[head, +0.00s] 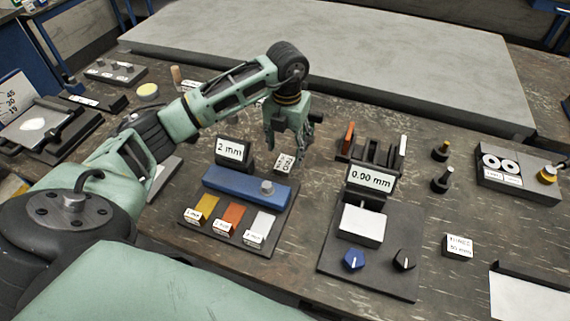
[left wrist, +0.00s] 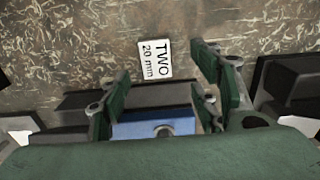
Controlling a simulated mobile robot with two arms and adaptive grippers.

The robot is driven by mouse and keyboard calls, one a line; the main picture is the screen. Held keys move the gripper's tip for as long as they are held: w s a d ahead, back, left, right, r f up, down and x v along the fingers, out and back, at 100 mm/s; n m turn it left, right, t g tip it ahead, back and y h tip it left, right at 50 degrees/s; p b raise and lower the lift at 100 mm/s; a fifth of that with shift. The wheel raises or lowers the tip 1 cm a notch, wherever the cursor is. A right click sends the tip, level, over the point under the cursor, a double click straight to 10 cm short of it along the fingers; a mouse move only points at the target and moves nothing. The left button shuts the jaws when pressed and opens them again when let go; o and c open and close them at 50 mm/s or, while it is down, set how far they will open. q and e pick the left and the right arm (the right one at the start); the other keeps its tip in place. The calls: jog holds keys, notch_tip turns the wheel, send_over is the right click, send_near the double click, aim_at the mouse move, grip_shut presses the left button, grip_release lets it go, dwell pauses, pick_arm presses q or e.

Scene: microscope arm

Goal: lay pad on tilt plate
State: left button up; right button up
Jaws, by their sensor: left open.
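My left gripper (head: 290,143) is open and empty, pointing down over the bench behind the blue block. In the left wrist view its fingers (left wrist: 160,100) stand apart with nothing between them. A small white-topped block (head: 284,162) marked "TWO 20 mm" lies below and beside the fingers; its label also shows in the left wrist view (left wrist: 155,59). A plate with a pale patch (head: 32,130) stands at the far left beside an angle scale and looks like the tilt plate. I cannot tell which piece is the pad; a round yellow disc (head: 148,90) is one flat piece in view.
A board holds the blue block (head: 246,187), a "2 mm" display (head: 233,150) and yellow, orange and white pieces. Right of it stands a "0.00 mm" display (head: 370,178) with two knobs. A rack (head: 372,152) stands behind that. A large grey slab (head: 330,50) fills the back.

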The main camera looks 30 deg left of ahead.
aim_at(285, 162)
pick_arm(q)
jog(key=f, duration=0.1)
jog(key=f+p, duration=0.1)
jog(key=f, duration=0.3)
jog(key=shift+a+f+p, duration=0.25)
jog(key=shift+a+p, duration=0.05)
jog(key=shift+p, duration=0.05)
jog(key=shift+f, duration=0.35)
jog(key=shift+c, duration=0.4)
jog(key=c, duration=0.4)
jog(key=shift+r, duration=0.1)
grip_shut()
